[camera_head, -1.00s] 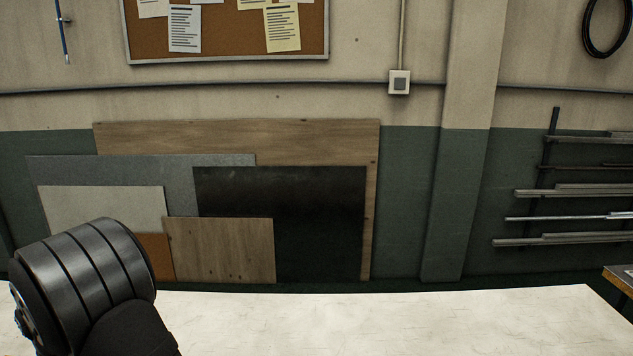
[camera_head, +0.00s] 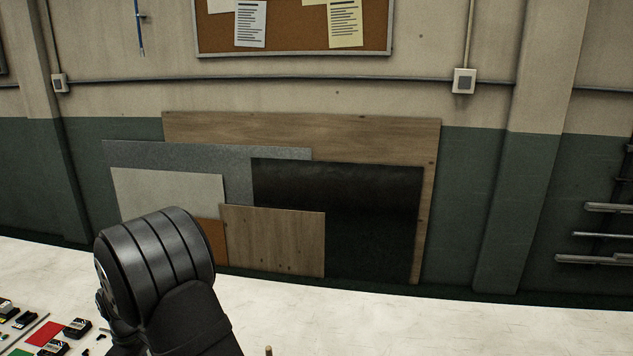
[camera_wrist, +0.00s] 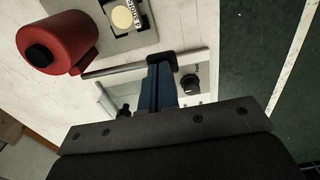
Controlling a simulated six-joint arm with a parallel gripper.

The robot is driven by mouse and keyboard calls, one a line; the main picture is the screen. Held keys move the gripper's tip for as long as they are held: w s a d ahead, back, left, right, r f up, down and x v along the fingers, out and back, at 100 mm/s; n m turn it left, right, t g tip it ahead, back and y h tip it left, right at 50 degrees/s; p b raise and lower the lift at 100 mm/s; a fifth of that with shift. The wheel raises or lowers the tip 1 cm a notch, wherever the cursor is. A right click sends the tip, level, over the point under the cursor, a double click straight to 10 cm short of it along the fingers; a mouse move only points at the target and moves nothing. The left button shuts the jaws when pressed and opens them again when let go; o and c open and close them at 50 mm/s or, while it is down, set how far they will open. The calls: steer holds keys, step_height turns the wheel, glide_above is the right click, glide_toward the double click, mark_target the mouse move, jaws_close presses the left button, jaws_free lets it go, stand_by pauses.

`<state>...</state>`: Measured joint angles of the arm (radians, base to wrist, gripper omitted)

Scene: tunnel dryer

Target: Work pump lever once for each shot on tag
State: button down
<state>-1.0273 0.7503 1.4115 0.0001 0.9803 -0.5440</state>
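In the wrist view, my gripper (camera_wrist: 162,60) has blue-and-dark fingers that look close together, with dark tips. A thin grey rod (camera_wrist: 105,70), possibly the pump lever, runs across the picture and passes at the fingertips. I cannot tell whether they hold it. A red rounded body with a black cap (camera_wrist: 57,42) is left of the fingers. A plate with a round cream disc and a printed tag (camera_wrist: 128,16) lies beyond the tips. The tag's writing is too small to read. The head view shows only my dark arm link, not the gripper.
A pale panel with a black knob (camera_wrist: 190,83) lies right beside the fingers. In the head view, small black blocks and a red card (camera_head: 44,334) lie at the lower left of the pale bench (camera_head: 450,325). The bench's right part is clear. Boards (camera_head: 340,215) lean against the wall.

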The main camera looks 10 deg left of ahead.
steer(key=shift+f, duration=1.1)
steer(key=shift+r, duration=0.15)
steer(key=shift+r, duration=3.85)
step_height(320, 180, up, 4)
steer(key=shift+f, duration=3.05)
